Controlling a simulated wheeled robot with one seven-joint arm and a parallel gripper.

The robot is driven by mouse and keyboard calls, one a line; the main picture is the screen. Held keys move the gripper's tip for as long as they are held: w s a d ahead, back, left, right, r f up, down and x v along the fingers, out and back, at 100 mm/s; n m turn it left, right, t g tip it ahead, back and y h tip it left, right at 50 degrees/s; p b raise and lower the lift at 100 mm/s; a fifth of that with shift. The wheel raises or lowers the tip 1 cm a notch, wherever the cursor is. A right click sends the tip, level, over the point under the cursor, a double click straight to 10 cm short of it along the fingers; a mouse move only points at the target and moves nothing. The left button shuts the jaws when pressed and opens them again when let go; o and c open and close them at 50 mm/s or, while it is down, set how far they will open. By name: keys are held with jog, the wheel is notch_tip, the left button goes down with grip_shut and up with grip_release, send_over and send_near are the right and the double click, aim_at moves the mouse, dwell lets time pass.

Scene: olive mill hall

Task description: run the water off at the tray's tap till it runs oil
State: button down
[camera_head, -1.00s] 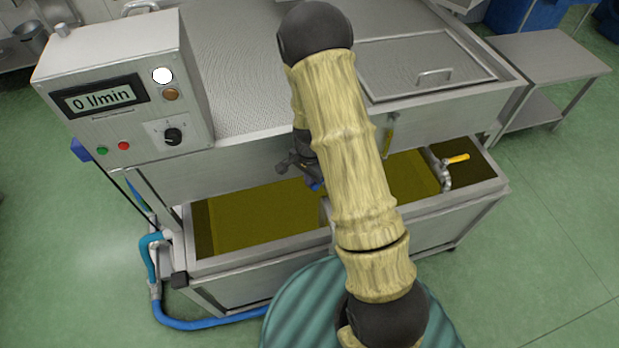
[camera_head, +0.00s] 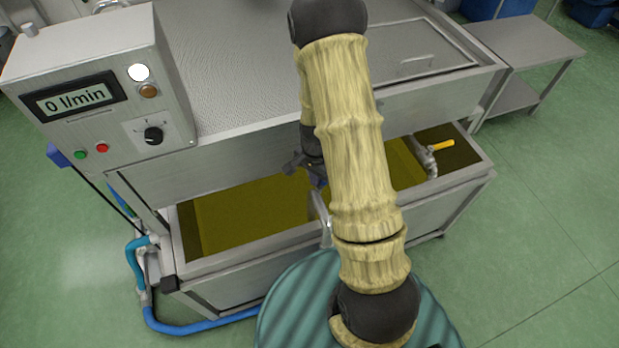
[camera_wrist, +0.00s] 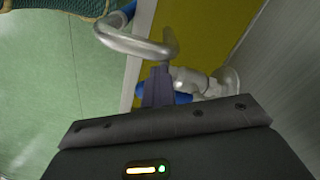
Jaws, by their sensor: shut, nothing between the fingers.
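The steel tray (camera_head: 230,262) holds yellow-olive liquid (camera_head: 250,210) and stands under the machine's table. A grey metal tap (camera_wrist: 205,85) with a blue handle (camera_wrist: 178,98) shows in the wrist view, with a curved metal spout (camera_wrist: 140,42) over the tray's edge. My gripper (camera_wrist: 158,88) is shut and empty, its fingers at the blue handle; I cannot tell whether they touch it. In the head view my gripper (camera_head: 300,164) is partly hidden by my arm. A second tap with a yellow handle (camera_head: 441,146) is at the tray's right end. No running stream is visible.
A control box with a display (camera_head: 75,97) reading 0 l/min stands at the left. A blue hose (camera_head: 190,325) runs along the floor. A steel side table (camera_head: 530,65) stands at the right. The green floor (camera_head: 540,240) at the right is clear.

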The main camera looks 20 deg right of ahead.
jog(key=shift+s+d, duration=0.2)
jog(key=shift+d, duration=0.4)
jog(key=r+p, duration=0.4)
jog(key=r, duration=0.1)
jog(key=shift+d+r, duration=0.15)
jog(key=shift+d, duration=0.1)
jog(key=shift+a+r+p, duration=0.25)
jog(key=shift+r+p, duration=0.1)
jog(key=shift+p, duration=0.15)
jog(key=shift+a, duration=0.1)
jog(key=shift+r, duration=0.1)
jog(key=s+a+r+n+t, duration=0.1)
jog(key=s+a+r+n, duration=0.1)
jog(key=r, duration=0.4)
jog(key=s+a+r+n, duration=0.2)
jog(key=s+r+n, duration=0.2)
jog(key=r+n, duration=0.2)
jog(key=s+a+r+n+t, duration=0.1)
jog(key=s+a+r+n, duration=0.1)
jog(key=r, duration=0.4)
jog(key=shift+s+r+n+t, duration=0.15)
jog(key=shift+s+n+t, duration=0.15)
jog(key=shift+s+n, duration=0.5)
